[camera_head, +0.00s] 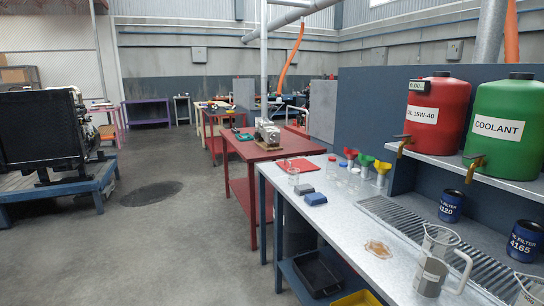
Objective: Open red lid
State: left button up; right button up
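A flat red piece (297,164) lies at the far end of the grey workbench, by the red table; I cannot tell whether it is a lid or whether it is open. A red container (438,112) labelled 15W-40 stands on the shelf at the right, with a black cap on top and a brass tap low on its left. A red funnel (350,153) stands at the back of the workbench beside green and yellow ones. Neither of my grippers shows in the head view.
The grey workbench (345,225) holds clear jugs, blue filters, small blocks and a brown spill. A green coolant container (506,125) stands on the shelf (440,167). A red table (265,150) is beyond. An engine stand (60,188) is at left; open floor lies between.

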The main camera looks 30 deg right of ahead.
aim_at(304, 165)
jog(key=u, duration=0.25)
jog(key=i, duration=2)
jog(key=z, duration=0.55)
jog(key=i, duration=1)
jog(key=z, duration=1.6)
jog(key=i, duration=0.7)
jog(key=z, duration=0.6)
